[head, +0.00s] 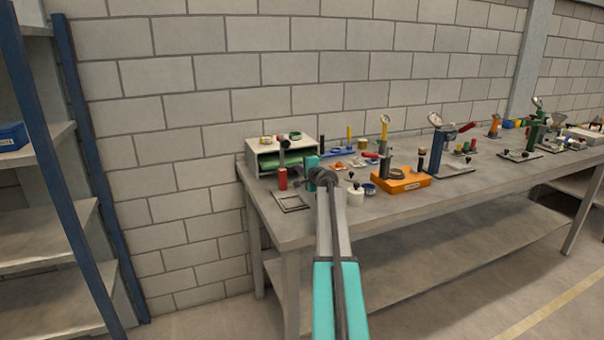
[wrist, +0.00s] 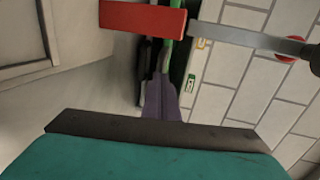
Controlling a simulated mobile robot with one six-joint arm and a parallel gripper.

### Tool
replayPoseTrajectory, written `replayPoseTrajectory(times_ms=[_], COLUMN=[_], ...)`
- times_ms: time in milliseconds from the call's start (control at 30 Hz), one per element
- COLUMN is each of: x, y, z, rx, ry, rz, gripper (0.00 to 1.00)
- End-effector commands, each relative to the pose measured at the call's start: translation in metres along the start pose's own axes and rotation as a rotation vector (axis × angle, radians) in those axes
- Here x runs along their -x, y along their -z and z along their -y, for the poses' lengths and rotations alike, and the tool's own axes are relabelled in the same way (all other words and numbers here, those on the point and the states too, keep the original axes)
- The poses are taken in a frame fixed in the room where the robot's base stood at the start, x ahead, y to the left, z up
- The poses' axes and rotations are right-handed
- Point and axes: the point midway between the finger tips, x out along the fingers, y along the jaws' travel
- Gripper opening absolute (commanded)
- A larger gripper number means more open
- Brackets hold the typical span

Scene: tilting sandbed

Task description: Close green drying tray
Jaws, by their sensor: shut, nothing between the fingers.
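The green drying tray (head: 270,162) shows as a green band in the front opening of a pale box (head: 262,150) at the bench's left end. In the wrist view a thin green strip (wrist: 168,52) stands beyond my fingers. I cannot tell how far the tray sticks out. My gripper (head: 302,180) is shut and empty, low over the bench, to the right of the box and pointing towards it. Its purple-grey fingers (wrist: 160,85) lie together in the wrist view. I cannot tell whether they touch the tray.
A red-based tool (head: 283,179) with a grey rod and dark knob stands just left of my gripper; its red part (wrist: 142,17) shows close ahead. A flat metal frame (head: 292,201) lies in front. A white pot (head: 355,193) and orange base (head: 403,181) stand right.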

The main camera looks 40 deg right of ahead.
Motion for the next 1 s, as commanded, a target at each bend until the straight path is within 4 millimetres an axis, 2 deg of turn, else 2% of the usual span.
replayPoseTrajectory(times_ms=[100,600,1000], x=[-0.015,-0.062,-0.070], y=[0.001,0.002,0.001], z=[0.003,0.013,0.018], rx=[0.000,0.000,0.000], ry=[0.000,0.000,0.006], rz=[0.001,-0.001,-0.003], gripper=[0.00,0.00,0.00])
